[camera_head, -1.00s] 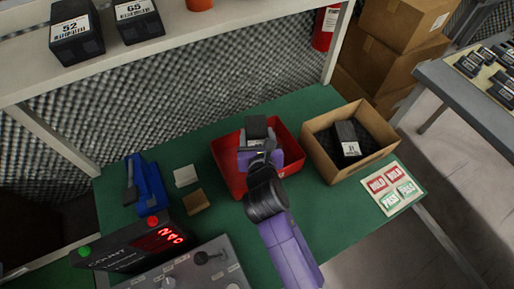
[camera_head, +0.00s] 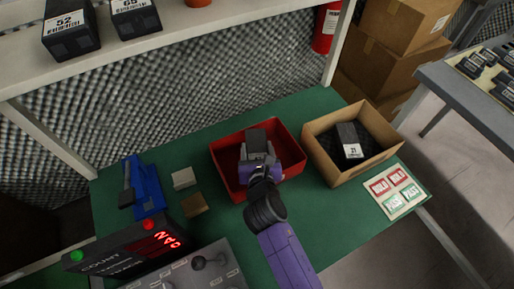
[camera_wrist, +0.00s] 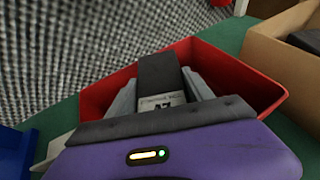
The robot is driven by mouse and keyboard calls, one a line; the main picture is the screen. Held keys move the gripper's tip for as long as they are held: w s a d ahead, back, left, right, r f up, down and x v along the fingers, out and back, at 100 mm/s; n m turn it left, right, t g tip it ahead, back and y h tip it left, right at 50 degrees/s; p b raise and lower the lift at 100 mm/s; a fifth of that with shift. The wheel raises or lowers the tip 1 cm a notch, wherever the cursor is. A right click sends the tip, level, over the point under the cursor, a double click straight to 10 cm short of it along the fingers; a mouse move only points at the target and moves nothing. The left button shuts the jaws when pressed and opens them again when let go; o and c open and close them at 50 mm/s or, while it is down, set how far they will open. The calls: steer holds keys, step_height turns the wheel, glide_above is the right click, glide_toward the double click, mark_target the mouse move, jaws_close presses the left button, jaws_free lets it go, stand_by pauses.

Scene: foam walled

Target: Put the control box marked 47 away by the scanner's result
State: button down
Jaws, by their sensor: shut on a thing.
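A dark control box (camera_head: 257,137) with a white label is held between the fingers of my gripper (camera_head: 258,154). In the wrist view the box (camera_wrist: 160,72) sits between the two grey fingers (camera_wrist: 161,92), and its label, partly hidden by my gripper's body, appears to read 47. The box is over or inside the red bin (camera_head: 294,150); whether it touches the bin floor cannot be told. The cardboard box (camera_head: 385,155) to the right holds a dark box marked 21 (camera_head: 349,141). A unit with red lit characters (camera_head: 165,240), hard to read, stands at the front left.
A card with red HOLD and green PASS stickers (camera_head: 397,190) lies at the right. A blue device (camera_head: 147,187) and two small blocks (camera_head: 184,178) lie on the left of the green table. Boxes marked 52 (camera_head: 70,28) and 65 (camera_head: 134,14) stand on the shelf above.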

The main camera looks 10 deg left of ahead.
steer(key=shift+f, duration=0.2)
steer(key=shift+s+f, duration=0.1)
steer(key=shift+f, duration=0.3)
steer(key=shift+c, duration=2)
jaws_free()
steer(key=shift+s+d+f, duration=0.15)
steer(key=shift+f, duration=0.1)
steer(key=shift+r, duration=0.25)
steer(key=r+p+v, duration=0.1)
steer(key=p+v, duration=0.1)
steer(key=v, duration=1)
steer(key=shift+w+r, duration=0.2)
steer(key=shift+r, duration=0.15)
